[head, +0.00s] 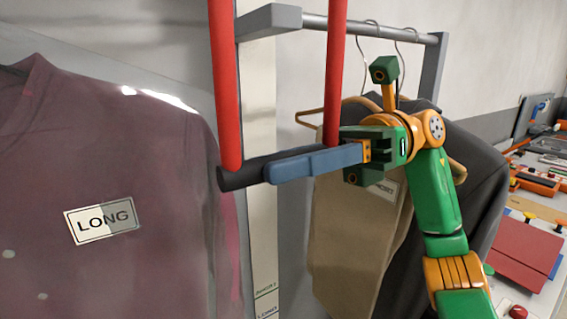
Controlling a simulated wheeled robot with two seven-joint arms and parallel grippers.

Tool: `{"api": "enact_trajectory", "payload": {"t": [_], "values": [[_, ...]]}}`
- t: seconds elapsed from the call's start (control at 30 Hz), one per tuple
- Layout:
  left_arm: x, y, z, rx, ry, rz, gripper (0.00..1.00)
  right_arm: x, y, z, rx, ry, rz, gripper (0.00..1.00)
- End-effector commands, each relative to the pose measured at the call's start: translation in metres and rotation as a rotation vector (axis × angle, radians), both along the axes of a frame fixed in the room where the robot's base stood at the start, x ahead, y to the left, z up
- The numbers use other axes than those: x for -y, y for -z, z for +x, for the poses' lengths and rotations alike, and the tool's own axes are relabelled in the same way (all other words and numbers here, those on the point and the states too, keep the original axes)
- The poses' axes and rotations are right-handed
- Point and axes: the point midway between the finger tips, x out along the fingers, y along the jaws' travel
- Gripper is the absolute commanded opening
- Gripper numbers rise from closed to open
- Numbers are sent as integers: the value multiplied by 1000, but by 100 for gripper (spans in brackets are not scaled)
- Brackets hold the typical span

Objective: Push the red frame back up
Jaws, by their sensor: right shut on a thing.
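The red frame hangs in the middle of the head view, with two upright red bars (224,90) running out of the top edge. A dark crossbar (240,176) joins their lower ends. My right gripper (275,169) reaches in from the right with its long blue-grey finger lying along this crossbar. It is shut on the red frame at the crossbar; the finger hides part of the bar and the other finger is hard to make out. The frame's top is out of view. My left gripper is not in view.
A grey rail (385,31) with hangers stands behind the frame, carrying a beige garment (335,245) and a dark jacket (480,185). A maroon garment with a LONG tag (100,220) is close at the left. A cluttered table with a red box (525,250) is at the right.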

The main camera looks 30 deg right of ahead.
Motion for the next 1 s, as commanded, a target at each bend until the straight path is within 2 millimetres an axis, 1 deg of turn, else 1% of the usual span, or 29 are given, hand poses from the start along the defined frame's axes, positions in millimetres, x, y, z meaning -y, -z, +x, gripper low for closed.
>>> {"api": "enact_trajectory", "payload": {"t": [0.03, 0.1, 0.13, 0.17, 0.2, 0.23, 0.6, 0.7, 0.77, 0.87, 0.9, 1.0], "values": [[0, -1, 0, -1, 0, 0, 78, 1, -5, 0, 4, 4, 15, 0], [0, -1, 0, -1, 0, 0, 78, 1, -6, 0, 4, 4, 16, 0], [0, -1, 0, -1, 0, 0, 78, 1, -6, 0, 5, 4, 15, 35], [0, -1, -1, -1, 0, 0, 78, 1, -5, 0, 5, 4, 15, 43], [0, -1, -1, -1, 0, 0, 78, 1, -5, 0, 5, 4, 14, 54], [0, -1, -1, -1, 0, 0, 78, 1, -5, 0, 5, 4, 13, 57], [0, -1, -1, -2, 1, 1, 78, 1, -3, 0, 3, 2, 8, 57], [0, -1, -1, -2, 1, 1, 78, 1, -5, 0, 4, 2, 9, 57], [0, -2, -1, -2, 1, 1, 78, 1, -11, 0, 6, 1, 10, 57], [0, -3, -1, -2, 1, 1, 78, 1, -28, -1, 9, 1, 11, 57], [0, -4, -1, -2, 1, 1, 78, 0, -37, -1, 10, 1, 13, 57], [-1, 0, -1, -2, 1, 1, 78, -6, -52, -15, 12, 2, 8, 57]]}}
